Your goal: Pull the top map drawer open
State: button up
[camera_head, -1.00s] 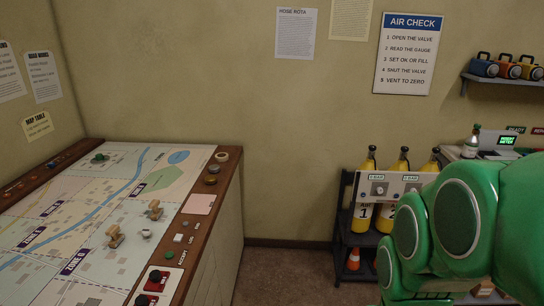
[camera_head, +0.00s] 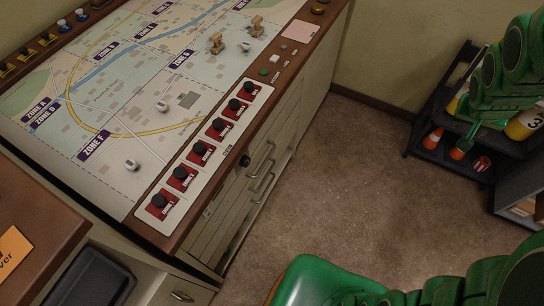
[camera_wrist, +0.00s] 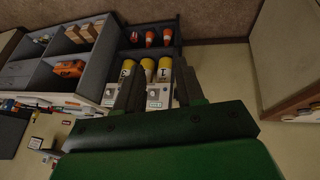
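The map table's cabinet has a front of stacked pale drawers (camera_head: 232,205) below its brown rim, on the side facing the open floor. Several metal bar handles show there, the uppermost handle (camera_head: 262,156) just under the rim. The drawers look shut. My gripper (camera_wrist: 158,90) shows in the wrist view with its two dark fingers apart and nothing between them. It points toward the bottle rack, away from the drawers. In the head view my green arm is at the upper right, across the floor from the drawers; its fingertips are not clear there.
The map tabletop (camera_head: 150,75) carries red switches (camera_head: 202,152) and small pieces. A dark rack (camera_head: 432,150) with yellow bottles and orange cones stands at right. A brown-topped counter (camera_head: 30,215) is at lower left. Carpet (camera_head: 330,190) between table and rack is clear.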

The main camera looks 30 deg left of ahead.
jog(key=w+a+f+n+t+y, duration=0.1)
jog(key=w+a+f+y, duration=0.1)
jog(key=w+a+f, duration=0.45)
jog(key=w+a+f+n+t+y, duration=0.15)
jog(key=w+a+f, duration=0.25)
jog(key=w+f, duration=0.5)
jog(key=s+a+f+g+y, duration=0.1)
jog(key=s+a+f+y, duration=0.15)
jog(key=a+f, duration=0.4)
jog(key=s+a+f+g+y, duration=0.1)
jog(key=s+a+f+y, duration=0.15)
jog(key=a+f, duration=0.45)
jog(key=s+a+f+m+g+y, duration=0.1)
jog(key=s+a+f+g+y, duration=0.3)
jog(key=s+a, duration=0.5)
jog(key=s+a+f+m+g+y, duration=0.1)
jog(key=s+a+f+g+y, duration=0.1)
jog(key=s+a+f+y, duration=0.65)
jog(key=s+a+r+h, duration=0.2)
jog(key=a, duration=0.4)
jog(key=shift+s+a+h, duration=0.15)
jog(key=shift+s+h, duration=0.25)
jog(key=shift+r+t, duration=0.1)
jog(key=shift+t, duration=0.15)
